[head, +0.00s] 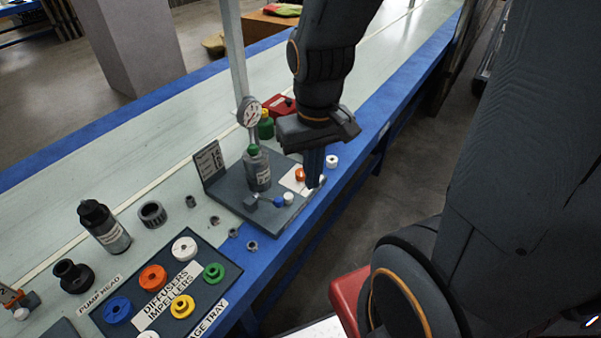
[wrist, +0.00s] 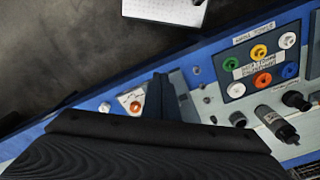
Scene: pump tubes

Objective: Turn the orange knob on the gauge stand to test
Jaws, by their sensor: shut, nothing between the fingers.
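The gauge stand (head: 235,203) is a dark grey base on the bench, with a round gauge on a post, a grey bottle and an upright label plate. Its small orange knob (head: 299,175) sits on a white label near the base's right end. The knob also shows in the wrist view (wrist: 135,106). My gripper (head: 314,182) points down just right of the knob in the head view, fingers shut and empty. In the wrist view my gripper (wrist: 160,84) is also just right of the knob. I cannot tell whether they touch. The wording on the knob's label is too small to read.
A tray (head: 226,262) of coloured impellers is nearer, left. A white ring (head: 332,160) lies right of my gripper.

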